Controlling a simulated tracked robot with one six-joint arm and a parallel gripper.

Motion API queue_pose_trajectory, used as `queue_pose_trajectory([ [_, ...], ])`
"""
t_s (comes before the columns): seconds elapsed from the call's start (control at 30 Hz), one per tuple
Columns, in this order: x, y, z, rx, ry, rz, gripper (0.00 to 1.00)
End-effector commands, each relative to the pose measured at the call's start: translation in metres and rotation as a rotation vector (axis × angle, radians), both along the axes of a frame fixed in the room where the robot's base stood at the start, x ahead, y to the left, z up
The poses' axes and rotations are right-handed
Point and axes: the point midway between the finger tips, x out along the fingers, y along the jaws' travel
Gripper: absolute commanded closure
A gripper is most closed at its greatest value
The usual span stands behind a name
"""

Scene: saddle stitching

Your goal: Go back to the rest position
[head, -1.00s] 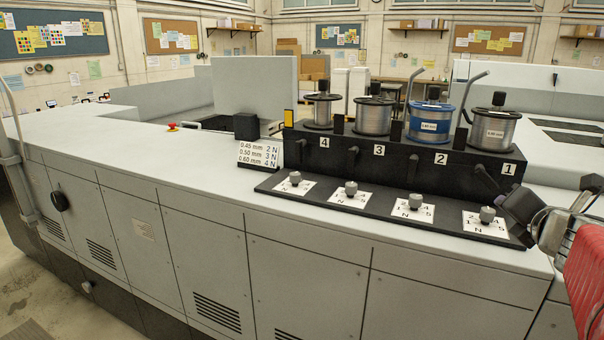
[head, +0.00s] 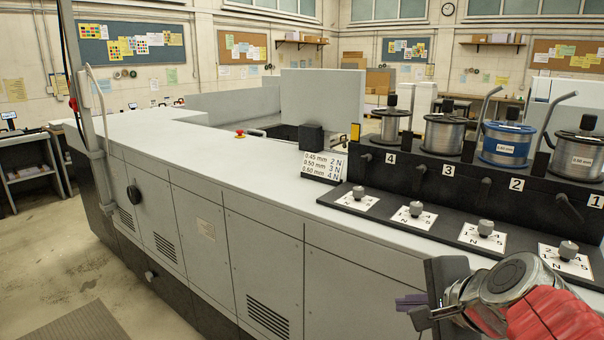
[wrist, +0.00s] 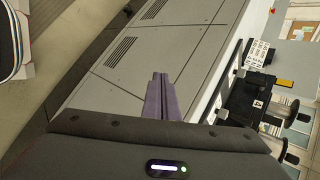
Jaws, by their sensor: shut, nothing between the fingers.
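My gripper (head: 408,304) is at the lower right of the head view, in front of the machine's front panels and below the dial plate. Its purple fingers are together with nothing between them, and they also show in the wrist view (wrist: 158,98). The wire spools stand on a black holder marked 4, 3, 2, 1: spool 4 (head: 390,124), spool 3 (head: 443,134), the blue spool 2 (head: 506,145) and spool 1 (head: 577,158). My gripper is apart from the spools and the knobs.
The long grey machine (head: 240,165) fills the middle. A sign (head: 323,166) with wire sizes stands on its top, left of the dial knobs (head: 416,209). A red button (head: 240,132) sits further back. Open floor (head: 60,250) lies at the left.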

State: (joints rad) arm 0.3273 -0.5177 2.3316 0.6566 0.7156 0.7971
Motion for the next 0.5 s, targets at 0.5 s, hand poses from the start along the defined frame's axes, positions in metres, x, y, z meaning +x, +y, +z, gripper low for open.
queue_pose_trajectory([
  [0.5,-0.112,0.035,-0.065,-0.945,0.082,1.037,1.00],
])
